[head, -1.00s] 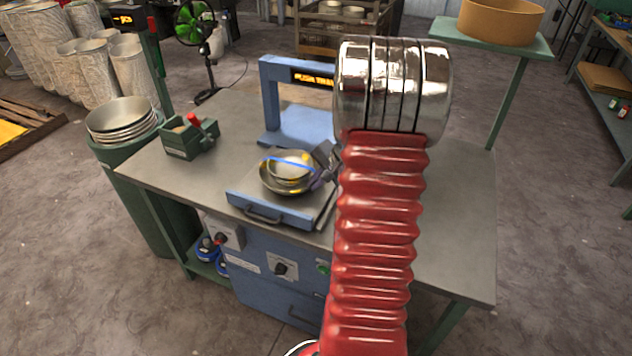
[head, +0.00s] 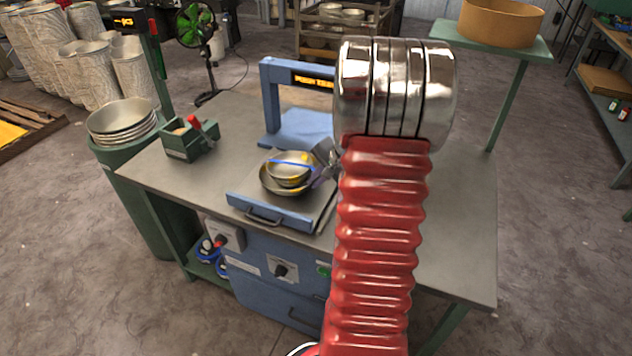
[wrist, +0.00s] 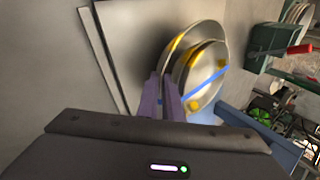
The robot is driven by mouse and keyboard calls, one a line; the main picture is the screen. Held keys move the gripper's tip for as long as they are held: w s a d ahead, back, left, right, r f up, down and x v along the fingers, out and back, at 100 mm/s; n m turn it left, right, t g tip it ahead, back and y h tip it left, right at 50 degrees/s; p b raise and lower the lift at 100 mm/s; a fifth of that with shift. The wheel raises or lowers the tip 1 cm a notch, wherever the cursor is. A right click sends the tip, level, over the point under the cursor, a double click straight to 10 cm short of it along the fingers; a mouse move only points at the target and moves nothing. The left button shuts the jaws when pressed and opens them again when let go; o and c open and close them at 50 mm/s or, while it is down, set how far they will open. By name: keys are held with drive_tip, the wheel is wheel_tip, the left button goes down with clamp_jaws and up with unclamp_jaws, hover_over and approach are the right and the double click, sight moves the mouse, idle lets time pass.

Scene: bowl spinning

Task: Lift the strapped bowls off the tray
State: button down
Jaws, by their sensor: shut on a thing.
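The strapped bowls (head: 287,180) are a small nested stack of metal bowls with a blue strap and yellow patches, at the tray in the head view. They also show in the wrist view (wrist: 205,62), beyond the fingers. My gripper (head: 322,172) is shut on their right-hand rim; its purple fingers (wrist: 170,100) meet the rim in the wrist view. The stack looks tilted, with its right side higher. The tray (head: 262,212) is a flat grey plate with a blue front and handle. I cannot tell whether the bowls' underside is clear of it.
A blue frame with a lit display (head: 290,100) stands just behind the tray. A green box with a red handle (head: 190,138) sits to the left on the table. More bowls (head: 122,122) are stacked on a green drum at far left. The table's right side is clear.

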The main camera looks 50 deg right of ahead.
drive_tip(key=shift+r, duration=0.8)
wheel_tip(320, 180, up, 7)
idle(1.4)
drive_tip(key=shift+s+f, duration=0.1)
